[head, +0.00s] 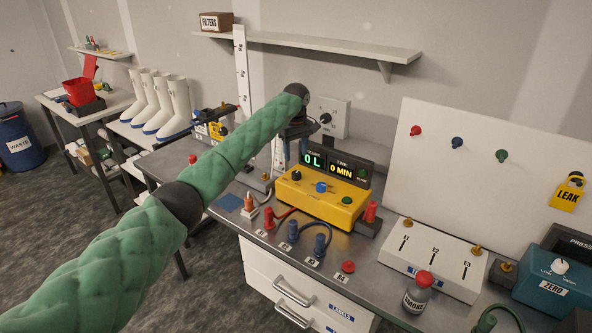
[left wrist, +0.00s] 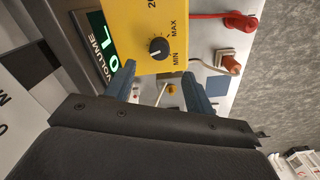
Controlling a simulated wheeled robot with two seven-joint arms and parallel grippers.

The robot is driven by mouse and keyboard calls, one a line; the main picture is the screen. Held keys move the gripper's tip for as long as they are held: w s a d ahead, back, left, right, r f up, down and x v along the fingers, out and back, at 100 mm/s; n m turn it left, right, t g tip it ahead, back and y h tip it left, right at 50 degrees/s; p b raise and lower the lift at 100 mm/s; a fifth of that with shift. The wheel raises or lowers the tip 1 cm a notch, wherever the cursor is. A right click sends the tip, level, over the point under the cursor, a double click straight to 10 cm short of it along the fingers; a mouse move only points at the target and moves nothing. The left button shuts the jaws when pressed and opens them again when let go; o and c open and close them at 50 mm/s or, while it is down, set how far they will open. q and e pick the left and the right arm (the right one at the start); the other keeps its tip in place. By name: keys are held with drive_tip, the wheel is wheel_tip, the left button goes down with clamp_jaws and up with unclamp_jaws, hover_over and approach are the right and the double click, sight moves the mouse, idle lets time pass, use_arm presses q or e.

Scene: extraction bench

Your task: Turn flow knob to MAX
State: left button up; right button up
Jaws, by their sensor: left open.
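The flow knob (head: 297,175) is a small black knob on the left end of the yellow control box (head: 325,203). In the left wrist view the knob (left wrist: 158,48) sits between printed MIN and MAX labels. A pale mark shows on it, but I cannot tell its exact setting. My left gripper (head: 289,153) is open and empty, above and behind the knob in the head view. In the left wrist view its blue fingertips (left wrist: 160,82) are spread, apart from the knob. My right gripper is out of view.
The display (head: 337,166) behind the box reads 0 L and 0 MIN. Red and blue connectors with cables (head: 293,231) stand in front of the box. A white panel (head: 433,260) and a smoke bottle (head: 418,293) are to the right. A shelf (head: 330,45) hangs above.

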sight(296, 172)
use_arm(q)
drive_tip(key=shift+w+f, duration=0.15)
drive_tip(key=shift+f, duration=0.25)
drive_tip(key=shift+f+p, duration=0.35)
drive_tip(key=shift+p, duration=0.05)
drive_tip(key=shift+f+p, duration=1.25)
drive_tip(key=shift+f, duration=2)
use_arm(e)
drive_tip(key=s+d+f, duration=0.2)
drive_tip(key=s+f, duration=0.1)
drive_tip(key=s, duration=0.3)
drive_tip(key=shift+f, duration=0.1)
use_arm(q)
drive_tip(key=c, duration=1)
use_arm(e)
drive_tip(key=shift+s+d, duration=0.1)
